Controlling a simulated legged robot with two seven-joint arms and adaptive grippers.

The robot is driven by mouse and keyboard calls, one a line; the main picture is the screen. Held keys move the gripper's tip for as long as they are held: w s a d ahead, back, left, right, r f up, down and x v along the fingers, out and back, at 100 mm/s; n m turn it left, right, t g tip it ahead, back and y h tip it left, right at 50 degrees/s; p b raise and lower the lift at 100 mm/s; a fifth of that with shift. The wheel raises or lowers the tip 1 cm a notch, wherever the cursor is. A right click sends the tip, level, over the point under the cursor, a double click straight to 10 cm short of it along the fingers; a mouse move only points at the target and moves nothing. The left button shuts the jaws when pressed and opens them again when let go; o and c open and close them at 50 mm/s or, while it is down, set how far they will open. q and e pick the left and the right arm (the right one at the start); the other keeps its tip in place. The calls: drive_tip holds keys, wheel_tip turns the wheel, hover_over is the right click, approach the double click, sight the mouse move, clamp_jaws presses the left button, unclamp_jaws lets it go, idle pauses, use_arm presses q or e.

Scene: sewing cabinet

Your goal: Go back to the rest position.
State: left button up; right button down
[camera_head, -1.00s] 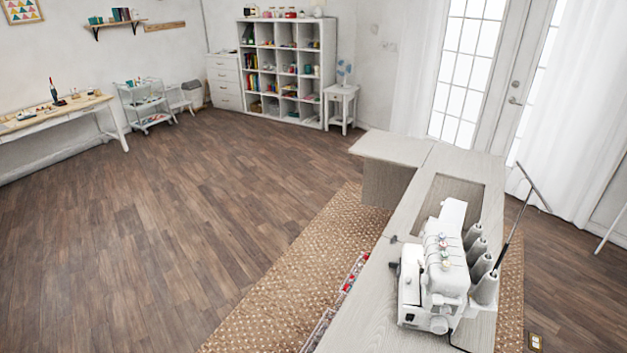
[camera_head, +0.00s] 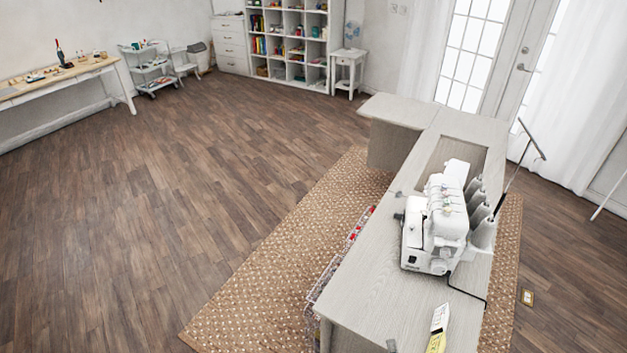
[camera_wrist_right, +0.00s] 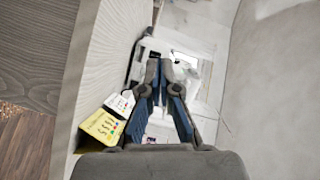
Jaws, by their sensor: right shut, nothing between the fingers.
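My right gripper (camera_wrist_right: 160,68) is shut and empty in the right wrist view, its two dark fingers meeting at the tips. In the head view only a small grey tip of it (camera_head: 391,346) shows at the bottom edge, over the near end of the sewing cabinet (camera_head: 375,300). My left gripper is not in view. A white serger sewing machine (camera_head: 437,225) stands upright on the cabinet, beyond the gripper and apart from it.
A white and yellow card (camera_head: 438,328) lies near the cabinet's front end; it also shows left of the fingers in the wrist view (camera_wrist_right: 105,126). A thin rod (camera_head: 520,160) rises beside the machine. A patterned rug (camera_head: 255,290) lies below. The wooden floor at left is clear.

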drive_tip(key=s+a+f+n+g+y, duration=0.3)
drive_tip(key=s+a+f+n+g, duration=0.2)
drive_tip(key=s+n+g, duration=0.4)
drive_tip(key=s+d+f+n+g+h, duration=0.1)
drive_tip(key=s+d+n+g+h, duration=0.1)
drive_tip(key=s+n, duration=0.25)
drive_tip(key=s+d+f+n+g+h, duration=0.1)
drive_tip(key=s+d+n+g, duration=0.15)
drive_tip(key=s, duration=0.35)
wheel_tip(320, 180, down, 18)
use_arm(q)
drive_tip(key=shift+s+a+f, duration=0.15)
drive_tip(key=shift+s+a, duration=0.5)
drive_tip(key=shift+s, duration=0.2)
use_arm(e)
drive_tip(key=s+f+g, duration=0.1)
drive_tip(key=s+f, duration=0.3)
drive_tip(key=f, duration=0.4)
drive_tip(key=s+f+g, duration=0.1)
drive_tip(key=s+f, duration=0.4)
drive_tip(key=f, duration=0.4)
drive_tip(key=shift+s+d+f, duration=0.15)
drive_tip(key=shift+d+f, duration=0.05)
drive_tip(key=shift+f, duration=0.05)
